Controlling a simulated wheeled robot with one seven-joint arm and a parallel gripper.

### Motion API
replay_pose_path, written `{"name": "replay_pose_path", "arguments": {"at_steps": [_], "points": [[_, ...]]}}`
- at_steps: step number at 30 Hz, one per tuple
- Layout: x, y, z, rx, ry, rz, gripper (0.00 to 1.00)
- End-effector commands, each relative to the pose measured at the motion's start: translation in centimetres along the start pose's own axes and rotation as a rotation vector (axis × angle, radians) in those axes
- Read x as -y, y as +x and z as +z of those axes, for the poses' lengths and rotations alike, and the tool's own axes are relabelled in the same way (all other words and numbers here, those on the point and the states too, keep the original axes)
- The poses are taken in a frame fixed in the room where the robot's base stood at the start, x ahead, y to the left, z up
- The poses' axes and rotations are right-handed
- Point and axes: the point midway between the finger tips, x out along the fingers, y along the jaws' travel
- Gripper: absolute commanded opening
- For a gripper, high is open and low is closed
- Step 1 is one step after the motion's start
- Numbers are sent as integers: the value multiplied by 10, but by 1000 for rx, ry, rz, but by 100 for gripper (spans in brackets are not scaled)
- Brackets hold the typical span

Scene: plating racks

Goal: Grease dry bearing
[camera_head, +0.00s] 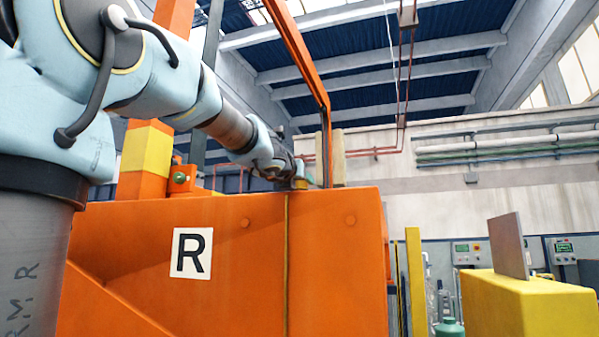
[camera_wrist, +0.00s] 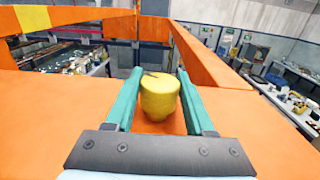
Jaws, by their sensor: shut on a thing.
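A yellow cylinder (camera_wrist: 159,98) with a rounded top and a small dark mark on it stands between the two teal fingers of my gripper (camera_wrist: 159,73) in the wrist view. The fingers are shut on its sides. An orange surface lies below it; I cannot tell whether the cylinder touches it. In the head view my gripper (camera_head: 300,181) is small, at the top edge of the large orange housing marked R (camera_head: 240,250). An orange bracket with a green round fitting (camera_head: 180,178) sits farther left on that edge. I cannot tell which part is the dry bearing.
An orange frame bar (camera_head: 300,50) rises beside and above my arm. In the wrist view orange beams (camera_wrist: 210,60) run beyond the fingers, with cluttered benches (camera_wrist: 290,95) farther off. A yellow block with an upright plate (camera_head: 530,305) stands at the right.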

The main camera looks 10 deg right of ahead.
Motion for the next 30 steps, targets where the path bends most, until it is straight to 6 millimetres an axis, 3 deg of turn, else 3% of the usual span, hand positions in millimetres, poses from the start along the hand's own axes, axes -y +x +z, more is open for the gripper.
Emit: {"name": "replay_pose_path", "arguments": {"at_steps": [3,17,30], "points": [[1,0,6,7,1,-54,0],[-2,0,0,5,1,-273,0],[-3,2,-3,-6,1,-645,0]]}}
